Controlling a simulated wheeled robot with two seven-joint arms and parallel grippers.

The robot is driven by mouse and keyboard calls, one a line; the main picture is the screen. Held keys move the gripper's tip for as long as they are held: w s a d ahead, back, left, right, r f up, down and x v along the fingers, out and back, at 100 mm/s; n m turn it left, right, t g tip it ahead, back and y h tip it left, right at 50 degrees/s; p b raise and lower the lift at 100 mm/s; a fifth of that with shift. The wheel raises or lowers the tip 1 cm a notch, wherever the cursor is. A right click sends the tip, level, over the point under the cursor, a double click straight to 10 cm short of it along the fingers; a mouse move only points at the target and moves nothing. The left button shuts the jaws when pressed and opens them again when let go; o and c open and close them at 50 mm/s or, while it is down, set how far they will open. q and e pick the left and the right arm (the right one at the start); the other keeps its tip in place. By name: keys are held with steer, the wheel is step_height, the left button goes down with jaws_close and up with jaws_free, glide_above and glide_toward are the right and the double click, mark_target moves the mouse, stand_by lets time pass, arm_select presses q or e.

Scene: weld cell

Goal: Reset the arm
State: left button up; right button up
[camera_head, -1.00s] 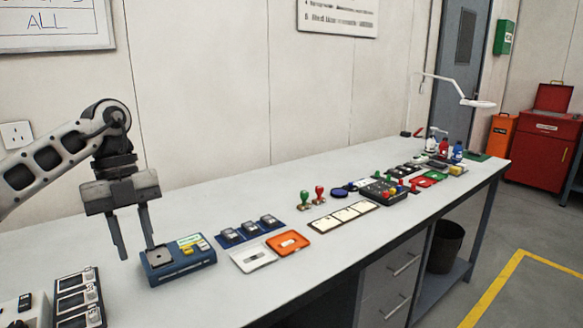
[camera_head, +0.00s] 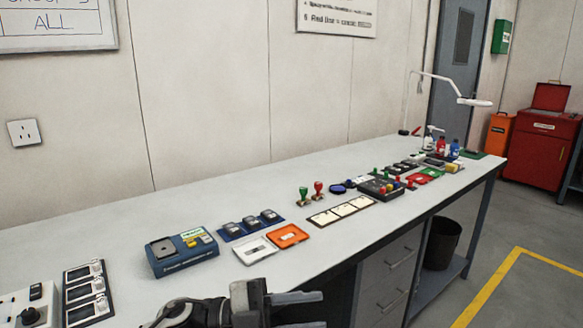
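My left gripper (camera_head: 298,311) is low at the bottom edge of the head view, in front of the bench's near edge. Its two dark fingers point right and stand apart with nothing seen between them, so it is open and empty. Part of the gripper and most of the arm are cut off by the frame. My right gripper is not in view.
The long grey bench (camera_head: 130,205) carries a blue device (camera_head: 182,254), an orange tray (camera_head: 288,236), a white tray (camera_head: 255,250), stamps (camera_head: 318,189) and a row of panels (camera_head: 86,292). Drawers (camera_head: 391,270) and a black bin (camera_head: 442,243) are below.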

arm_select(q)
steer(key=a+f+n+t+y, duration=0.45)
steer(key=n+t, duration=0.35)
steer(key=n, duration=0.2)
steer(key=a+f+n+t+y, duration=0.4)
steer(key=f+n+t+y, duration=0.2)
steer(key=n+t, duration=0.35)
steer(key=s+a+f+n+g+y, duration=0.3)
steer(key=s+a+f, duration=0.1)
steer(key=s+f, duration=0.3)
steer(key=s+a+f+n+g+y, duration=0.3)
steer(key=s+a+f+g, duration=0.1)
steer(key=s+f, duration=0.3)
steer(key=shift+f+n, duration=0.35)
steer(key=shift+f, duration=0.2)
